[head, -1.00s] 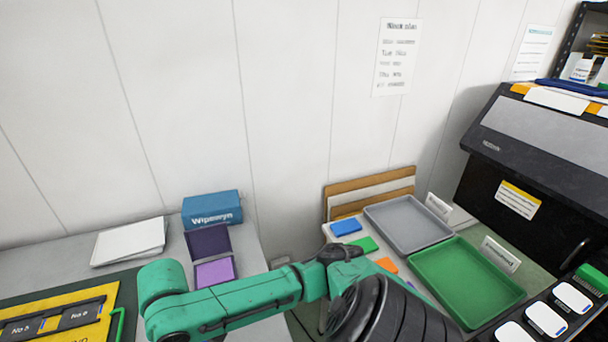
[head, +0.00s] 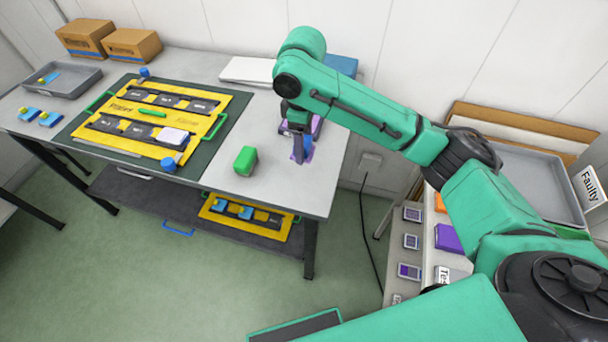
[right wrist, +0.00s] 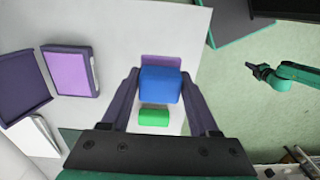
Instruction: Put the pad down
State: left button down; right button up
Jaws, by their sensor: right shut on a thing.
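The blue pad (right wrist: 160,84), block-shaped, is between the fingertips of my right gripper (right wrist: 160,88). In the head view my right gripper (head: 299,146) points down over the right end of the work table, with the blue pad (head: 308,143) partly hidden by a finger. The gripper is shut on the pad. A flat purple patch (right wrist: 161,62) shows beside and beneath the pad; whether the pad touches the table is unclear. My left gripper (right wrist: 256,70) shows small in the right wrist view; its fingers are unclear.
A green block (head: 245,160) stands on the table (head: 290,193) left of the gripper. An open purple ink pad box (right wrist: 70,70) lies towards the wall. White sheets (head: 245,70) lie behind.

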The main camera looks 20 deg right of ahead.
aim_at(303, 180)
notch_tip(303, 180, down, 10)
jog(key=shift+f+p, duration=0.25)
jog(key=shift+p, duration=0.05)
jog(key=o, duration=1.4)
jog(key=shift+f, duration=0.1)
jog(key=shift+o, duration=0.2)
notch_tip(303, 180, up, 12)
jog(key=shift+a+r+b, duration=0.1)
jog(key=shift+r+b, duration=0.05)
jog(key=shift+b, duration=0.5)
